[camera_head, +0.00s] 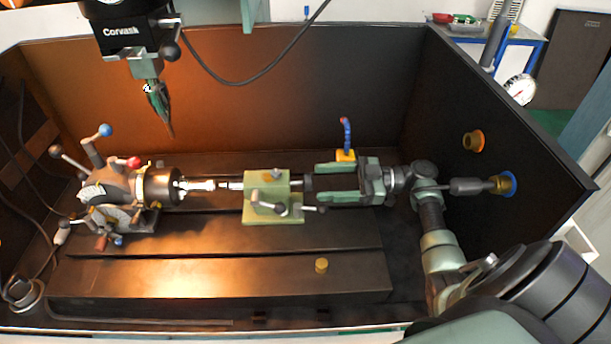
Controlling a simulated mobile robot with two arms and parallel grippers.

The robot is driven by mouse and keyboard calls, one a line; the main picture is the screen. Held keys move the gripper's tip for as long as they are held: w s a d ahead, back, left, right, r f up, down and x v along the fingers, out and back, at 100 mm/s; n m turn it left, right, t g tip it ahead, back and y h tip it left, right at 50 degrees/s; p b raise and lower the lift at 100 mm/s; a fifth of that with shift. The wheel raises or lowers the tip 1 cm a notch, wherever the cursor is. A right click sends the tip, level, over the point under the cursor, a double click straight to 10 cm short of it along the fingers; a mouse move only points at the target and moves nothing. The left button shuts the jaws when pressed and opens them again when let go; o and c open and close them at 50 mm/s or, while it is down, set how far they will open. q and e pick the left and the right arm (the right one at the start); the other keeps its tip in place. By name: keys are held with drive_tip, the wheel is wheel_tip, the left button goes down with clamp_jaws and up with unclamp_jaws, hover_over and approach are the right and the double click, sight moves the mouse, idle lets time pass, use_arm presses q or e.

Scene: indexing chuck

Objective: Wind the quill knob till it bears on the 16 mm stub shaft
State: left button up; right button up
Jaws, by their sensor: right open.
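The 16 mm stub shaft (200,185) is a bright steel piece held level in the dark indexing chuck (157,187) at the left. The pale green tailstock (262,186) stands to its right, with its thin quill (236,185) pointing left at the shaft. I cannot tell whether quill and shaft touch. The dark quill knob (308,184) is at the tailstock's right end, small and partly unclear. My right gripper (318,183) is open, its two green fingers pointing left at the knob. I cannot tell whether they reach around it. My left gripper is not in view.
A machine head (130,35) with a pointed tool hangs above left. A blue hose on a yellow base (346,155) stands close behind my right gripper. Clamp levers (282,209) stick out at the tailstock's front. A brass piece (321,265) lies on the otherwise clear front bed.

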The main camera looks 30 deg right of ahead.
sight(305, 182)
drive_tip(key=x, duration=0.1)
drive_tip(key=p+x, duration=0.1)
drive_tip(key=x, duration=0.2)
drive_tip(key=shift+a+r+p, duration=0.2)
drive_tip(key=shift+r+p, duration=0.05)
drive_tip(key=shift+p, duration=0.15)
drive_tip(key=shift+w+a+f, duration=0.25)
drive_tip(key=shift+w+a, duration=0.15)
drive_tip(key=shift+a, duration=0.1)
drive_tip(key=c, duration=1.4)
